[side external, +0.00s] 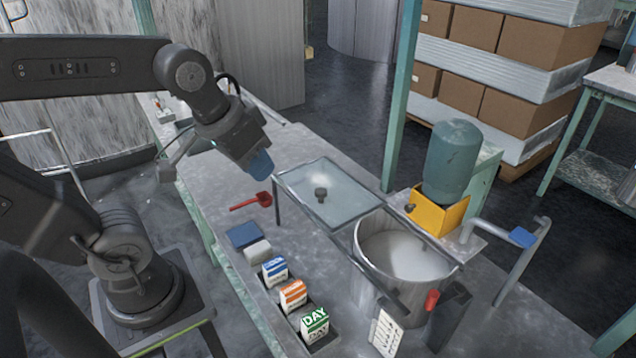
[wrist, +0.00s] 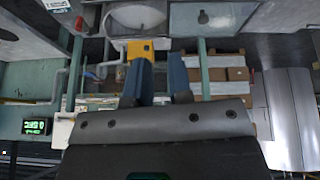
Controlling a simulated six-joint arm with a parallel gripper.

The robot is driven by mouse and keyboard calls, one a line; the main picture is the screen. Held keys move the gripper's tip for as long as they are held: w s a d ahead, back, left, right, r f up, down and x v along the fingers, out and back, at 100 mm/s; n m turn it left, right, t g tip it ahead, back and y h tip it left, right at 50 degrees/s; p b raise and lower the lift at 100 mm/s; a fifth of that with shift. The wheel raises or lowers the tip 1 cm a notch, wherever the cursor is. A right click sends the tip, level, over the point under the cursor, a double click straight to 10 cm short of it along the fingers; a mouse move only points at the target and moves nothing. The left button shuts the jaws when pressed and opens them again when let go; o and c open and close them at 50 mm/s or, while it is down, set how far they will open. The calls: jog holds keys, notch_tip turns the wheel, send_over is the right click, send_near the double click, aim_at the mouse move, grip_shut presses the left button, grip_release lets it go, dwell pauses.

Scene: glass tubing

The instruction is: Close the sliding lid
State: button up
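The sliding lid (side external: 335,178) is a flat, pale, framed panel with a dark knob (side external: 320,194). In the side view it lies up and left of the round metal vat (side external: 372,280), beside its mouth. The vat's mouth is uncovered and pale contents show inside. The lid (wrist: 222,10) and the vat (wrist: 110,22) also show at the top of the wrist view. My gripper (side external: 261,166) hangs above the table, up and left of the lid and apart from it. In the wrist view its two blue fingers (wrist: 160,75) stand apart with nothing between them.
A red scoop (side external: 250,201) lies left of the lid. Several small cartons (side external: 293,294) stand in a row at the table's front. A yellow holder (side external: 437,212) with a green tank (side external: 452,160) stands right of the lid. A red-knobbed handle (side external: 432,300) is beside the vat.

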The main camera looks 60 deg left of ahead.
jog(key=w+a+n, duration=0.1)
jog(key=w+n, duration=0.1)
jog(key=w+a+n+g, duration=0.1)
jog(key=w+a+n, duration=0.1)
jog(key=w, duration=0.1)
jog(key=w+a+n+g, duration=0.1)
jog(key=w+a+n, duration=0.1)
jog(key=w, duration=0.1)
jog(key=shift+a+f+n+h, duration=0.15)
jog(key=shift+f+n+h, duration=0.15)
jog(key=shift+f+h, duration=0.1)
grip_shut()
jog(key=w+a+f+n+g+h, duration=0.1)
jog(key=w+a+f+n+h, duration=0.1)
jog(key=w+a+f+n, duration=0.55)
jog(key=w+a+f+n+g+h, duration=0.15)
jog(key=a+f+n, duration=0.35)
jog(key=a, duration=0.5)
send_near(316, 199)
jog(key=shift+t, duration=0.25)
jog(key=a+f, duration=0.1)
jog(key=s+a+f, duration=0.1)
jog(key=f, duration=0.1)
jog(key=shift+s+a, duration=0.2)
jog(key=shift+a, duration=0.05)
jog(key=d, duration=0.2)
jog(key=w+d, duration=0.1)
jog(key=shift+f, duration=0.4)
jog(key=shift+d, duration=0.55)
